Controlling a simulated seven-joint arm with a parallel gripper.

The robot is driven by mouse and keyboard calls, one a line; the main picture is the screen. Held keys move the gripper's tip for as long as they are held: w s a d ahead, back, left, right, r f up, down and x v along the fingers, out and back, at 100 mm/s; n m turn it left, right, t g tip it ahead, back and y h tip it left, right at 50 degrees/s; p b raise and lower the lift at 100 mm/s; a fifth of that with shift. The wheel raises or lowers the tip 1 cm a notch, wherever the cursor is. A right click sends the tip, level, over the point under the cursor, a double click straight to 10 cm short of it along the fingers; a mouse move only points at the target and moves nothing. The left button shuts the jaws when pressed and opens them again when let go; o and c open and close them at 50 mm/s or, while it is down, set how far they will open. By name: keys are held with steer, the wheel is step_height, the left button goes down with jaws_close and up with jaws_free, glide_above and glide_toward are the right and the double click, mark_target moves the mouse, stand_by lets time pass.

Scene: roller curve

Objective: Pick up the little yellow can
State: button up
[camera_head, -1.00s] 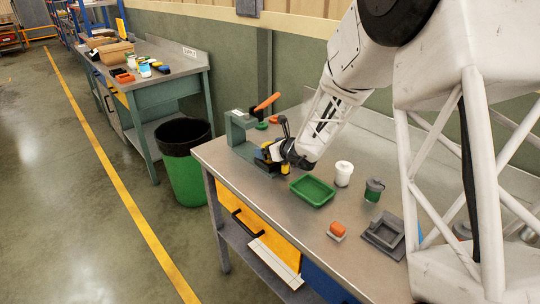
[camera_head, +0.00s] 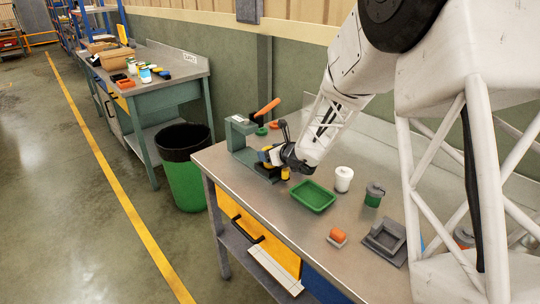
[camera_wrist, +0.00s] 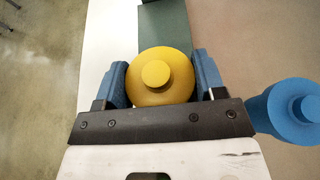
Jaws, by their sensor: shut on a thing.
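The little yellow can (camera_wrist: 165,76) has a round top with a small knob. In the wrist view it sits between the two blue finger pads of my gripper (camera_wrist: 163,82), which is shut on it. In the head view my gripper (camera_head: 272,160) is low over the far-left part of the workbench, beside the green press-like fixture (camera_head: 238,135). A small yellow piece (camera_head: 285,173) shows just under the gripper there. The gripper hides much of this spot, and I cannot tell whether the can touches the bench.
A blue knobbed can (camera_wrist: 292,110) stands just right of my gripper in the wrist view. On the workbench (camera_head: 285,225) are a green tray (camera_head: 313,197), a white jar (camera_head: 343,179), a green-and-grey can (camera_head: 374,194), an orange piece (camera_head: 338,236) and a grey holder (camera_head: 385,240).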

step_height(320, 180, up, 3)
steer(key=shift+f, duration=0.2)
steer(key=shift+s+d+r, duration=0.1)
steer(key=shift+s+r, duration=0.15)
steer(key=s+d+r, duration=0.1)
steer(key=s+d, duration=0.3)
steer(key=s, duration=1.1)
steer(key=shift+r, duration=0.15)
steer(key=shift+d, duration=0.1)
steer(key=s+d+f, duration=0.1)
steer(key=s+d, duration=1.1)
steer(key=s, duration=0.2)
steer(key=shift+s, duration=0.15)
steer(key=shift+f, duration=0.15)
